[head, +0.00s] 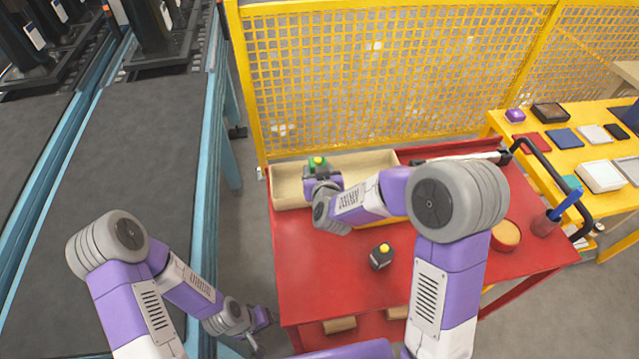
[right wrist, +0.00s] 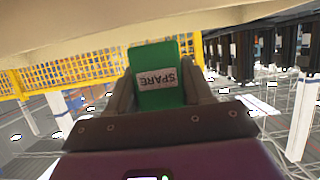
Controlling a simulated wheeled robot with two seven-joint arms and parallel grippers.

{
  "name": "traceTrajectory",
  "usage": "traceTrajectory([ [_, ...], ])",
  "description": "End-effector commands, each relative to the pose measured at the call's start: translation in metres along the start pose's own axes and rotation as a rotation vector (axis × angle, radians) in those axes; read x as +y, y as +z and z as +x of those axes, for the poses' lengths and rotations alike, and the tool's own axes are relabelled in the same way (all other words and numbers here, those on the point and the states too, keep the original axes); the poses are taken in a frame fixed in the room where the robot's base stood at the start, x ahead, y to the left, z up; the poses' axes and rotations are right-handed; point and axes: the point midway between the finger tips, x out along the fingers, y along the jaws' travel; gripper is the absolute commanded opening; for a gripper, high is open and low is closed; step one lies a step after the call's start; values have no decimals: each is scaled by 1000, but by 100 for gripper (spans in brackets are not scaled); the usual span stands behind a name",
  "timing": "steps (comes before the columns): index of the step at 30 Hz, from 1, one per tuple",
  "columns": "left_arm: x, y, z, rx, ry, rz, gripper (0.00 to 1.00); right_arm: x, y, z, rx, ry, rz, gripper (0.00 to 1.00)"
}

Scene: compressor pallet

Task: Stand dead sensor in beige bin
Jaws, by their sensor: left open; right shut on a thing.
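My left gripper (head: 262,324) is open and empty, low beside the cart's left edge.
The red cart top (head: 315,270) is clear around the dark sensor. A round tan-topped container (head: 506,235) and a red cup (head: 545,225) with a blue-handled tool stand at right. A yellow mesh fence (head: 380,75) rises behind; a conveyor (head: 130,150) runs at left.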

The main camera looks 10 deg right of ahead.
Motion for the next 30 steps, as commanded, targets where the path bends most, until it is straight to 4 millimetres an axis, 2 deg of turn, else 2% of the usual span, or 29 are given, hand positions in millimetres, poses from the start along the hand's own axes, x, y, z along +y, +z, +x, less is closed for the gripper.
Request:
traceTrajectory([
  [9,-5,-1,13,0,0,0,73,0,35,15,1,0,-1,17],
  [16,-4,-1,12,0,0,0,73,0,33,14,3,-1,0,17],
  [30,-9,-1,24,0,0,0,73,0,45,19,3,-1,0,17],
])
